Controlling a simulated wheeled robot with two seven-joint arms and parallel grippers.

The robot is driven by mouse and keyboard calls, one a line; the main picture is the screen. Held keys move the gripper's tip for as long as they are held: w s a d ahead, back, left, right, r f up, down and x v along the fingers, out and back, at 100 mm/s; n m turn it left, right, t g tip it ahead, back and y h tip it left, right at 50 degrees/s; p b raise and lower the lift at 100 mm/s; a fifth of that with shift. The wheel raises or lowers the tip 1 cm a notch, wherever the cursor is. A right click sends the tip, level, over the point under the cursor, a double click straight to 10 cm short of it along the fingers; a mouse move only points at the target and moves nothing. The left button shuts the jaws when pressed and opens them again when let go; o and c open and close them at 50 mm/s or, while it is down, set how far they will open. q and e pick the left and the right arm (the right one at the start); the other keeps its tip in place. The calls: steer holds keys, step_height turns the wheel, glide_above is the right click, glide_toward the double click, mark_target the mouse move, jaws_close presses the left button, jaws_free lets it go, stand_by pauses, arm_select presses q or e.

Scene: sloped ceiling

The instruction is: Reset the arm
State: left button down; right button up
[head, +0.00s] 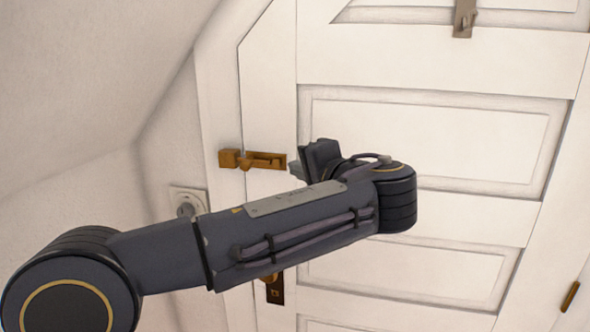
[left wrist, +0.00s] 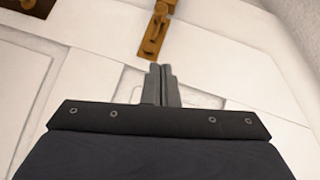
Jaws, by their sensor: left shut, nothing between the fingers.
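My left arm (head: 290,220) reaches in from the lower left of the head view, in front of a white panelled door (head: 420,135). My left gripper (head: 296,168) is at the arm's far end, pointing left toward a brass bolt latch (head: 262,160) on the door's left edge. In the left wrist view the gripper's two fingers (left wrist: 158,72) are together with nothing between them. The brass latch shows just beyond the fingertips in that view (left wrist: 153,35); I see no grip on it. My right gripper is not in view.
A dark plate with a brass handle (head: 273,288) shows below my arm, partly hidden. A grey metal fitting (head: 464,18) is high on the door. A brass hinge (head: 570,296) is at lower right. A wall socket (head: 188,202) and sloped ceiling (head: 80,80) are at left.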

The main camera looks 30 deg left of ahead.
arm_select(q)
steer(key=shift+a, duration=0.1)
stand_by(0.3)
steer(key=s+a+f+g+h, duration=0.2)
steer(key=s+a+f+h, duration=0.15)
steer(key=s+f, duration=0.4)
steer(key=s+a+f+g+h, duration=0.2)
steer(key=s+f+h, duration=0.25)
steer(key=f, duration=0.65)
steer(key=s+d+f+n+t+h, duration=0.1)
steer(key=s+d+f+n+h, duration=0.5)
steer(key=s+d+f+h, duration=0.3)
steer(key=s+d+f, duration=0.2)
steer(key=s, duration=0.1)
steer(key=shift+f, duration=0.1)
